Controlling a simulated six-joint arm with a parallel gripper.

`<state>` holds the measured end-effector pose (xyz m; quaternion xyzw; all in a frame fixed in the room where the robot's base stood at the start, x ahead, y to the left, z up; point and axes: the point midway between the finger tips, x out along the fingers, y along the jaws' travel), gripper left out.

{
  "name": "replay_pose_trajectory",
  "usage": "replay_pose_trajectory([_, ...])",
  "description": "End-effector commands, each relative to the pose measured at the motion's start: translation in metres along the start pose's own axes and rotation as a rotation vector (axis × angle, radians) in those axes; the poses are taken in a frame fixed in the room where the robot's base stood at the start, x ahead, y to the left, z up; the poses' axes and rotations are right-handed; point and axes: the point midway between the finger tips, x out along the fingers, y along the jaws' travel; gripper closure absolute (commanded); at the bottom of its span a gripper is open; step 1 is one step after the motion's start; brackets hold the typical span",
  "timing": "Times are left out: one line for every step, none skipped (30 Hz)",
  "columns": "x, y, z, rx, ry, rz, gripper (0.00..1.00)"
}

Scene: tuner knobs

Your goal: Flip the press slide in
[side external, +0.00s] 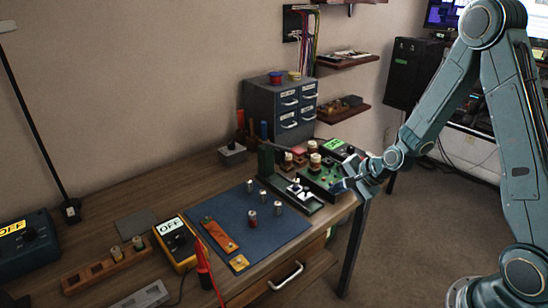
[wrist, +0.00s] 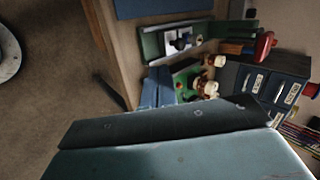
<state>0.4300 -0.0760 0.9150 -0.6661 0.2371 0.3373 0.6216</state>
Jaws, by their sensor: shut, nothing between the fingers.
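The press is a dark green upright (side external: 265,160) with a low green tray (side external: 310,209) running from it towards the table's front right. A white slide with a black knob (side external: 297,187) sits in the tray; the wrist view shows the slide (wrist: 178,44) near the top. I cannot tell how far in it is. My gripper (side external: 345,186) is shut and empty, to the right of the press, over the near edge of the green tuner board (side external: 322,182). Its blue fingers (wrist: 157,87) show in the wrist view, apart from the slide.
Cream-topped knobs (side external: 315,160) stand on the tuner board, close to my gripper. A blue mat (side external: 225,215) with several small cylinders and an orange strip (side external: 219,236) lies left of the press. A drawer cabinet (side external: 280,105) stands behind. The table's right edge is near.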

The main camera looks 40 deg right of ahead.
Motion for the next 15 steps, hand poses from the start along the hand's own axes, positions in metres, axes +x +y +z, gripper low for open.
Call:
replay_pose_trajectory([0.006, 0.0, 0.0, -0.001, -0.001, 0.001, 1.0])
replay_pose_trajectory([0.01, 0.0, 0.0, -0.001, -0.001, 0.001, 1.0])
replay_pose_trajectory([0.014, 0.001, 0.001, -0.001, -0.002, 0.001, 1.0])
replay_pose_trajectory([0.018, 0.001, 0.001, 0.0, -0.002, 0.001, 1.0])
replay_pose_trajectory([0.021, 0.001, 0.001, 0.0, -0.002, 0.002, 1.0])
replay_pose_trajectory([0.026, 0.0, 0.001, 0.0, -0.001, 0.001, 1.0])
replay_pose_trajectory([0.029, 0.001, 0.0, 0.0, -0.001, 0.001, 1.0])
replay_pose_trajectory([0.033, 0.001, 0.0, 0.0, -0.001, 0.001, 1.0])
replay_pose_trajectory([0.037, 0.0, 0.0, -0.001, 0.0, 0.001, 1.0])
replay_pose_trajectory([0.04, -0.002, 0.0, -0.002, 0.0, -0.001, 1.0])
replay_pose_trajectory([0.043, -0.005, 0.001, -0.003, -0.001, -0.002, 1.0])
replay_pose_trajectory([0.047, -0.008, 0.001, -0.003, -0.001, -0.002, 1.0])
replay_pose_trajectory([0.05, -0.01, 0.001, -0.003, -0.001, -0.001, 1.0])
replay_pose_trajectory([0.052, -0.012, 0.001, -0.003, -0.001, -0.001, 1.0])
replay_pose_trajectory([0.055, -0.015, 0.0, -0.002, 0.0, -0.002, 1.0])
